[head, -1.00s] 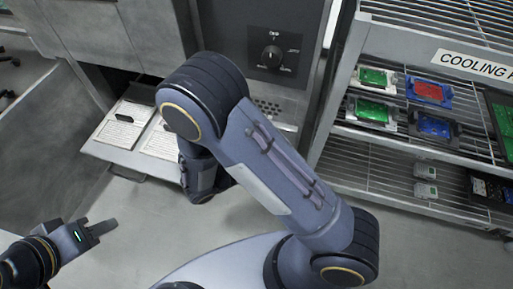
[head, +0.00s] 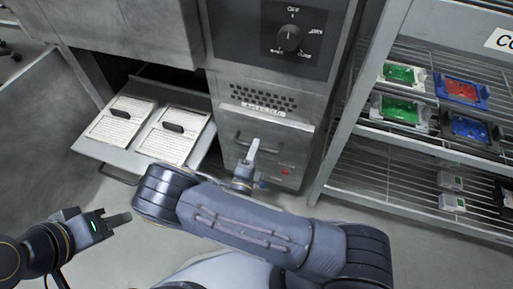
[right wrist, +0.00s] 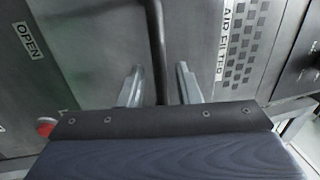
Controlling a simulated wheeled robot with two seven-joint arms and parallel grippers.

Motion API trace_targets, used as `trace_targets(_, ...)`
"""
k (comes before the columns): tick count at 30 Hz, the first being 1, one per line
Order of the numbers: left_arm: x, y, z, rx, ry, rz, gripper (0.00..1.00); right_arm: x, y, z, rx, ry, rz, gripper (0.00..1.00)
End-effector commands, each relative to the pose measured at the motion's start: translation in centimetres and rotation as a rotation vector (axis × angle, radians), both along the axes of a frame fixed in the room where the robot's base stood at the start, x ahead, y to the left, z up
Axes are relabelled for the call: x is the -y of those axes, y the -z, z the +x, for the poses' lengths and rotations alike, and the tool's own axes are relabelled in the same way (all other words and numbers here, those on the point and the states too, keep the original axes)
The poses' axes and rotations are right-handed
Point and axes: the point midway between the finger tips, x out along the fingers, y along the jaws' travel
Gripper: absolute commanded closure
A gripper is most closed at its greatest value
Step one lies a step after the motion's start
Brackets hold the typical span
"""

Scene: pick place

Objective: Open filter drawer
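The filter drawer front (head: 308,150) is a grey panel low on the machine, below the air filter label (head: 263,108); it looks flush with the machine. Its dark bar handle (head: 272,138) is partly hidden by my right gripper (head: 253,147). In the right wrist view the handle (right wrist: 156,40) runs between the two fingers of my right gripper (right wrist: 158,78), with gaps on both sides. That gripper is open. My left gripper (head: 118,220) is at lower left, away from the drawer; its finger opening cannot be made out.
A pulled-out tray (head: 125,160) with two filter panels (head: 175,135) sits left of the drawer. A control dial (head: 289,38) is above. A wire shelf (head: 400,160) with green, red and blue items stands at right. Floor in front is clear.

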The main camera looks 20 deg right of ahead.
Motion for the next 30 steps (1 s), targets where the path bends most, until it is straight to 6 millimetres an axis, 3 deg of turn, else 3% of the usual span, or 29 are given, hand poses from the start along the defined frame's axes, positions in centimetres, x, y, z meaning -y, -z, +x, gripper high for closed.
trace_targets(12,0.0,0.31,0.0,0.0,0.0,0.0,0.64,0.76,-0.26,1.04,-0.001,0.001,0.001,0.7)
trace_targets(19,0.0,0.31,0.0,0.0,0.0,0.0,0.64,0.74,-0.26,1.01,-0.001,0.001,0.001,0.98)
trace_targets(30,0.0,0.29,0.0,0.0,0.0,0.0,0.64,0.56,-0.25,0.96,0.0,0.001,0.002,1.0)
